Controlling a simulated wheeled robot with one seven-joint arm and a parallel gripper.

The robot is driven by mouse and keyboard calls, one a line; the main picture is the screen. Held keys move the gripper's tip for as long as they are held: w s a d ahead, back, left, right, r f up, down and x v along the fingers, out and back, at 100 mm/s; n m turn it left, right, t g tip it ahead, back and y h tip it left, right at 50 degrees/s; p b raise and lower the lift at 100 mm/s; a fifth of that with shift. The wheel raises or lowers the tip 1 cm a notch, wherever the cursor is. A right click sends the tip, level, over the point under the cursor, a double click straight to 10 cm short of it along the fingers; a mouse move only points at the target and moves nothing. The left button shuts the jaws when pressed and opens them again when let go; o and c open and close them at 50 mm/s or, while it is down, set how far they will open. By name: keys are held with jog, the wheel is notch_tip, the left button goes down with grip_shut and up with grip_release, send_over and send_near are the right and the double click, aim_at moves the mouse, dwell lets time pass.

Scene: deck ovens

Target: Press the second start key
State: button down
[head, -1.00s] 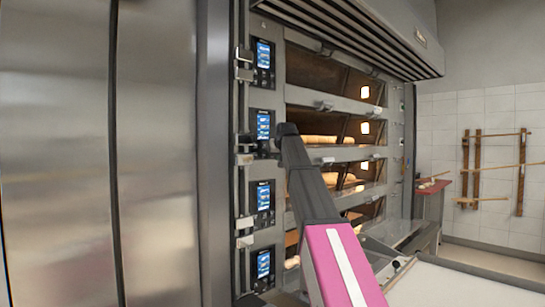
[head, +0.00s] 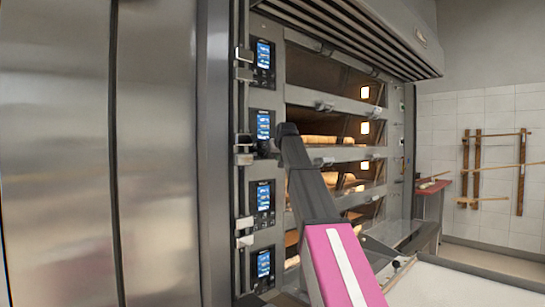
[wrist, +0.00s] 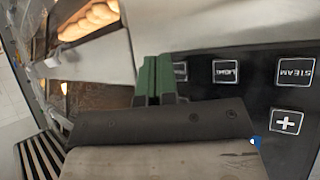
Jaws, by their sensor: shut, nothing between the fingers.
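Several control panels with lit blue screens run down the left side of the oven stack. In the head view, my gripper (head: 266,148) is at the lower part of the second panel from the top (head: 263,124). In the wrist view, the green fingertips of my gripper (wrist: 155,78) are together and empty, in front of the edge of a dark key panel (wrist: 225,98). A LIGHT key (wrist: 226,71), a STEAM key (wrist: 296,71) and a plus key (wrist: 287,122) show right of them. Another key (wrist: 181,71) is partly hidden by the fingers. I cannot make out a start key or tell whether the fingertips touch the panel.
Oven doors with bread behind glass (head: 320,140) lie right of the panels. Metal handles (head: 244,150) stick out along the panels' left side. A tall steel cabinet (head: 60,150) fills the left. A pale work surface (head: 465,285) is at lower right.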

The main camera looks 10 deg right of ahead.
jog(key=shift+w, duration=0.1)
dwell(0.7)
jog(key=shift+w+a, duration=0.25)
jog(key=shift+w+a, duration=0.25)
jog(key=shift+w, duration=0.05)
dwell(1.1)
jog(key=shift+d, duration=0.1)
jog(key=shift+s+d, duration=0.35)
jog(key=shift+s, duration=0.25)
jog(key=s+d, duration=0.1)
jog(key=s, duration=0.1)
jog(key=s+d, duration=0.2)
dwell(0.5)
dwell(0.6)
